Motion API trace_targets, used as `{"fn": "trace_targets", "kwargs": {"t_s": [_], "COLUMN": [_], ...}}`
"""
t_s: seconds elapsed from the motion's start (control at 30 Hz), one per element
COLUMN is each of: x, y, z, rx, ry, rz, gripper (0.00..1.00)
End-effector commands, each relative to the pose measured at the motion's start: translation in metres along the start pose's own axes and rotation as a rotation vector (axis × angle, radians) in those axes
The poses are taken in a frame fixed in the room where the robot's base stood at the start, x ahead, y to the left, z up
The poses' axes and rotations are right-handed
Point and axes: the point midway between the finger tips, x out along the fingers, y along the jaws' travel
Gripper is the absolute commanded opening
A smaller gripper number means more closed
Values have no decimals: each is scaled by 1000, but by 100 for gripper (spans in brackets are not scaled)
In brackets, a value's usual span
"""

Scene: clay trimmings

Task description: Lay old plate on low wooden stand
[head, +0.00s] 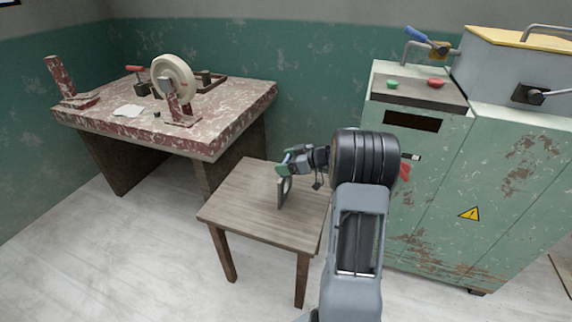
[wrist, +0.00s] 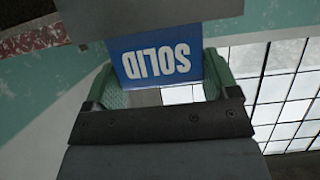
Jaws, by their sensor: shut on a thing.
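The old plate (head: 282,194) shows in the head view as a thin grey piece, upright and nearly edge-on, hanging below my gripper (head: 287,168). In the wrist view the plate (wrist: 155,62) has a blue face with the white word SOLID upside down. My gripper (wrist: 165,80) is shut on it, with a green finger on each side. The low wooden stand (head: 250,215) is a small square table with dark legs. The plate is over its top; I cannot tell whether its lower edge touches the wood.
A worn red workbench (head: 215,135) with a pale wheel (head: 172,80) stands behind left. A rusty green cabinet (head: 430,190) with red and green buttons stands to the right. The stand's top is bare around the plate. Pale floor (head: 120,250) is clear at the left.

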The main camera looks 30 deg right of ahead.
Motion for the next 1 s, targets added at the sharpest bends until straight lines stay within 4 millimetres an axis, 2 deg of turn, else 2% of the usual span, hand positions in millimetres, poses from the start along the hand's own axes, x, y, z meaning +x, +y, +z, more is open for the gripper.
{"fn": "trace_targets", "kwargs": {"t_s": [0.57,0.6,0.8,1.0], "x": [3,3,3,3], "y": [0,0,0,0], "z": [8,8,8,7], "rx": [-3,-2,-1,-1], "ry": [2,1,0,0], "rz": [1,0,0,0], "gripper": [22,82,100,100]}}
